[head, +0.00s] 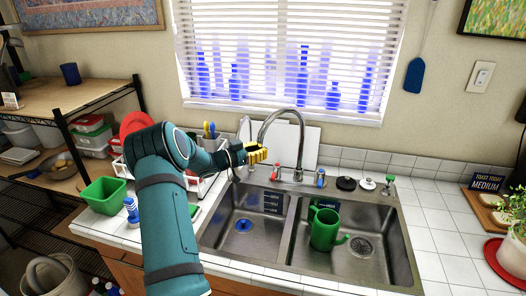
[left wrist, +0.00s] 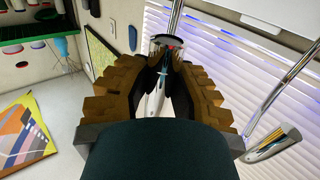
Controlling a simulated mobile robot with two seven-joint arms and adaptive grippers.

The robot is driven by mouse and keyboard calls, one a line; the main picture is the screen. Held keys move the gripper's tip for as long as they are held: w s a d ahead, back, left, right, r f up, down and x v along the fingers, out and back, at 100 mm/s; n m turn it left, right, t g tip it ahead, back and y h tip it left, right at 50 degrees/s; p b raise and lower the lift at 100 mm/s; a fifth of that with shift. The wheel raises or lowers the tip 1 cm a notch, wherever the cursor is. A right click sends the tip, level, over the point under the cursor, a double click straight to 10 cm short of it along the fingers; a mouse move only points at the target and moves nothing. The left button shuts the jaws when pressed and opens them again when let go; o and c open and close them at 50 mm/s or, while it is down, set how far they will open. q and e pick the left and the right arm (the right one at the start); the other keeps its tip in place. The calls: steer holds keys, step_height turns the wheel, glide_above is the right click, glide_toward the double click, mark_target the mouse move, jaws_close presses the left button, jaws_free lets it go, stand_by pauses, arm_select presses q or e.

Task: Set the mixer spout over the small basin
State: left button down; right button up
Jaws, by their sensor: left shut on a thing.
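The chrome mixer spout (head: 285,111) arches up from the back rim of the sink and bends down to the left. My left gripper (head: 257,153) is shut on its free end, which the yellow fingers partly hide. In the left wrist view the fingers (left wrist: 160,62) close around a shiny metal piece (left wrist: 155,103). The small basin (head: 222,240) is the left one, and the held end appears above its back edge; I cannot tell exactly how far over it is. The larger right basin (head: 385,262) holds a green watering can (head: 325,229). My right gripper is not in view.
A thinner chrome tap (head: 240,127) stands just left of the spout. A white board (head: 310,146) leans behind it. A utensil holder (head: 211,142) and green bin (head: 104,195) are at left. Small items line the sink's back rim. The right counter (head: 440,225) is mostly clear.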

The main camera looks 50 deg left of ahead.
arm_select(q)
steer(key=shift+s+a+f, duration=0.1)
steer(key=shift+a, duration=0.05)
steer(key=c, duration=0.8)
jaws_free()
steer(key=shift+s, duration=0.15)
steer(key=v, duration=1.2)
